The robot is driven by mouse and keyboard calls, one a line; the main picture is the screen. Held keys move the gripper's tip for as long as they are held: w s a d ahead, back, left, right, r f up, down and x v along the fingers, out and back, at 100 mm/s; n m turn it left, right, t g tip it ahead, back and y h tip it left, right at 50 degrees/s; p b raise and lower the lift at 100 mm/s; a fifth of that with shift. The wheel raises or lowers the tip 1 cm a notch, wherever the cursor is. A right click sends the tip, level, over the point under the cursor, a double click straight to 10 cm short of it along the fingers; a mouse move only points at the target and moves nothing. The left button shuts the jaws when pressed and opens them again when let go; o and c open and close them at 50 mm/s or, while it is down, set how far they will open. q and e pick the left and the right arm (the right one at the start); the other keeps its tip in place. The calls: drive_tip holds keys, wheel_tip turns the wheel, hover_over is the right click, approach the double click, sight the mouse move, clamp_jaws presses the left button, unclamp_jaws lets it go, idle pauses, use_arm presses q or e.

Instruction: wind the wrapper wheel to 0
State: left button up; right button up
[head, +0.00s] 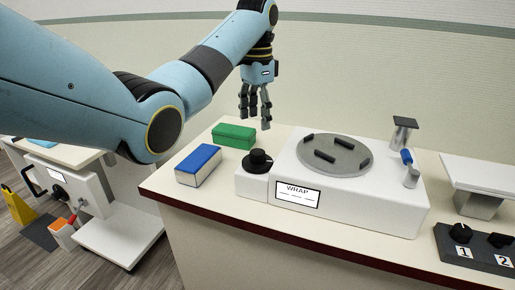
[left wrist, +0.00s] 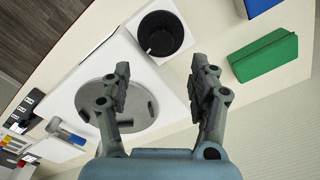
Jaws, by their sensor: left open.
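The wrapper is a white box (head: 385,205) on the counter with a display (head: 297,195) that reads WRAP above short dashes. A black round knob (head: 258,161), which looks like the wheel, sits on the low block at its left end. In the left wrist view the knob (left wrist: 160,33) shows from above, beyond the fingers. A grey turntable (head: 334,156) with dark bars lies on top of the box. My left gripper (head: 255,118) is open and empty, pointing down above and behind the knob, apart from it. My right gripper is not in view.
A green block (head: 234,135) and a blue-topped block (head: 198,166) lie left of the knob. A post with a blue roller (head: 407,157) stands at the box's right end. Farther right are a white stand (head: 480,172) and a panel of numbered knobs (head: 475,245).

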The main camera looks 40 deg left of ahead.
sight(258, 151)
use_arm(q)
drive_tip(key=f, duration=0.9)
drive_tip(key=shift+w+f+p, duration=0.25)
drive_tip(key=shift+f+p, duration=0.1)
drive_tip(key=c, duration=1.2)
